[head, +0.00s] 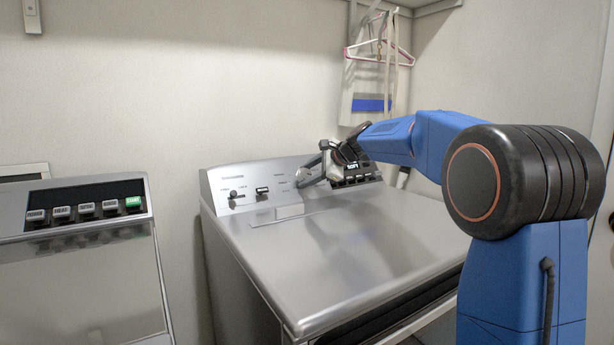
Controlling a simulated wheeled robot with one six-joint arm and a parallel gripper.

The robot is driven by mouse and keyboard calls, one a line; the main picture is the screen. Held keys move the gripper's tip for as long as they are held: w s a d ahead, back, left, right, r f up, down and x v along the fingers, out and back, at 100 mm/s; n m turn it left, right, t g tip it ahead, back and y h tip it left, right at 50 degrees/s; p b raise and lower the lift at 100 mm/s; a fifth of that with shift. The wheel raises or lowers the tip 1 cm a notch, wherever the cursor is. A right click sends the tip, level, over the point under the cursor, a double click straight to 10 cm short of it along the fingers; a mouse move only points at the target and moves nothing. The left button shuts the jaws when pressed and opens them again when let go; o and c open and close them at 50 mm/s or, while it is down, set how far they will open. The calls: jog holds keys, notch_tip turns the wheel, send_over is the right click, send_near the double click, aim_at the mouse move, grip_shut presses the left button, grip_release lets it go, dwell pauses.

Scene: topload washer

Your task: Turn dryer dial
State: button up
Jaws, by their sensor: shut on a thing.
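The silver dryer (330,255) stands in the middle, with a raised control panel (232,177) at its back. My blue arm comes in from the right and reaches across to the panel. My gripper (309,175) is at the panel, right of its middle, shut on the dryer dial. The dial is mostly hidden by the fingers, so its angle cannot be told. A small black knob (234,194) and a dark switch (262,190) sit on the panel to the left of my gripper.
A row of dark buttons (355,181) lies right of my gripper on the panel. A second silver machine (80,275) with several buttons stands at left. Hangers (380,55) and a white board hang on the back wall. The dryer's top is clear.

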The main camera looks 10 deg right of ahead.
jog(key=shift+m+t, duration=0.5)
jog(key=shift+m, duration=0.9)
jog(key=shift+f+m, duration=0.1)
jog(key=shift+m, duration=0.2)
jog(key=o, duration=0.9)
jog(key=shift+o, duration=0.2)
jog(key=shift+s, duration=0.1)
jog(key=v, duration=1.7)
jog(key=shift+s, duration=0.2)
